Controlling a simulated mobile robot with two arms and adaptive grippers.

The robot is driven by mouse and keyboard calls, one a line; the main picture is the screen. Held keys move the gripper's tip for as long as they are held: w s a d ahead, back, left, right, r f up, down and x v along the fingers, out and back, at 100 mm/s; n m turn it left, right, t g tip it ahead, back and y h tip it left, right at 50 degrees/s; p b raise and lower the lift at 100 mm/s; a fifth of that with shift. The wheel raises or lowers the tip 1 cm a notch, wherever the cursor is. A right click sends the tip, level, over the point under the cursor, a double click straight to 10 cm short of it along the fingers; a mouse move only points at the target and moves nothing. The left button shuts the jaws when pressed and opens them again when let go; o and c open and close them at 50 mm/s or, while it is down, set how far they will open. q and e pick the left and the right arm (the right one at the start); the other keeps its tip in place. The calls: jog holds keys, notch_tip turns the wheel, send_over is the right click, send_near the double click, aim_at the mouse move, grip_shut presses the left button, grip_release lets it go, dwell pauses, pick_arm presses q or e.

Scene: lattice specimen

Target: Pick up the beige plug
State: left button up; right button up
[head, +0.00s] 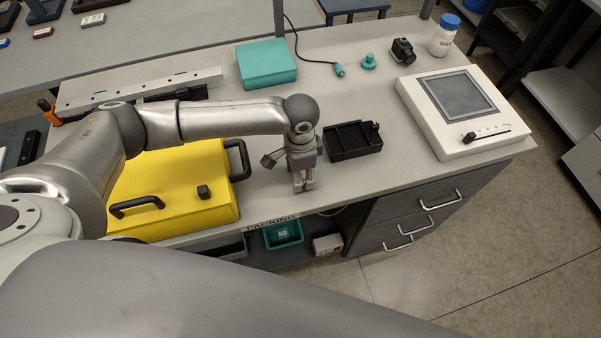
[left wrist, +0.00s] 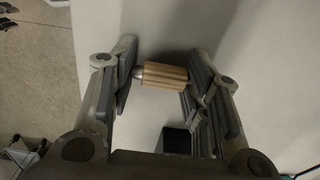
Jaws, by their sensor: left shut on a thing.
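The beige plug (left wrist: 165,75) shows in the left wrist view as a short ribbed cylinder with a grey metal end on its left. It lies between the fingers of my left gripper (left wrist: 155,78), which is shut on it. In the head view my left gripper (head: 303,186) points down close to the front edge of the table, and the plug is mostly hidden there by the fingers. My right gripper does not show in either view.
A black divided tray (head: 352,154) sits just right of my left gripper. A yellow case (head: 185,185) with dark handles is on the left. A white device with a screen (head: 432,135) stands at right. A teal box (head: 259,74) and teal plug (head: 369,62) are behind.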

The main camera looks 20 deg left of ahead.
pick_arm(q)
jog(key=shift+r, duration=0.3)
jog(key=r, duration=0.1)
jog(key=r+b, duration=0.1)
jog(key=shift+s+d+r, duration=0.2)
jog(key=shift+d+r, duration=0.15)
jog(key=shift+r, duration=0.05)
jog(key=s+d+r+b, duration=0.3)
jog(key=s+d+r, duration=0.6)
jog(key=s, duration=0.1)
pick_arm(e)
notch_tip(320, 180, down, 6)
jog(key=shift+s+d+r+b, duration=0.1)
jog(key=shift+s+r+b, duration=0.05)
jog(key=shift+b, duration=0.6)
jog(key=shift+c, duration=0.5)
pick_arm(q)
jog(key=w+a+r+n, duration=0.1)
jog(key=w+a+n, duration=0.1)
jog(key=a+n, duration=0.9)
jog(key=a, duration=0.3)
jog(key=shift+w+a, duration=0.25)
jog(key=shift+a, duration=0.1)
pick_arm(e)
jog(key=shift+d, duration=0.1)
